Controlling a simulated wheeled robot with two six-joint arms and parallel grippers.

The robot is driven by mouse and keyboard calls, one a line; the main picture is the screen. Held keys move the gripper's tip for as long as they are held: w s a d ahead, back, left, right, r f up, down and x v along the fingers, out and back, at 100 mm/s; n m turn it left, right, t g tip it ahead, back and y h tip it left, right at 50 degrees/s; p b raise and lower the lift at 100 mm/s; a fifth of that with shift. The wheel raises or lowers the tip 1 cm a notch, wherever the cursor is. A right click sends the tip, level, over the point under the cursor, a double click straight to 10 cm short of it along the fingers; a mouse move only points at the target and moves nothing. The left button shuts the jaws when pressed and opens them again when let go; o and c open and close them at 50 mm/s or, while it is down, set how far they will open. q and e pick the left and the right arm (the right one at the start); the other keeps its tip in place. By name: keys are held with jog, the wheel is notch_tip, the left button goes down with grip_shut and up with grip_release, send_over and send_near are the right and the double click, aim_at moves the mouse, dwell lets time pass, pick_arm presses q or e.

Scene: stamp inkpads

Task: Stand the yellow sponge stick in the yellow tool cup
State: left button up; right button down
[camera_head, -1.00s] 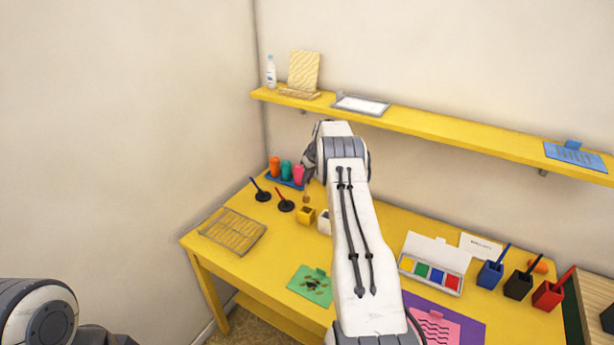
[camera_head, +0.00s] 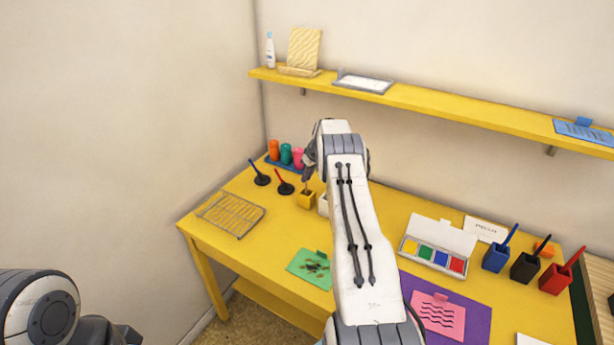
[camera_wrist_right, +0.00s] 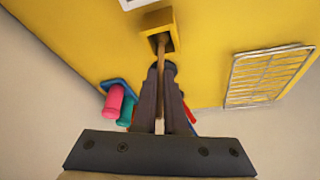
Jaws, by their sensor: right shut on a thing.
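My right gripper (camera_head: 308,179) is right above the cup. In the wrist view its fingers (camera_wrist_right: 162,70) are shut on the thin tan handle of the sponge stick (camera_wrist_right: 161,56). The stick's far end reaches into the cup's opening, and its sponge end is hidden there. I cannot tell whether it touches the bottom. My left gripper is out of view; only part of the left arm shows.
A blue tray of coloured jars (camera_head: 286,154) is behind. A wire rack (camera_head: 231,214) lies at left. A wall shelf (camera_head: 420,101) runs above. Bare desk lies between rack and cup.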

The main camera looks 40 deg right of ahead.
jog(key=c, duration=0.9)
grip_release()
jog(key=b+v, duration=0.2)
jog(key=v, duration=0.8)
jog(key=shift+r, duration=0.25)
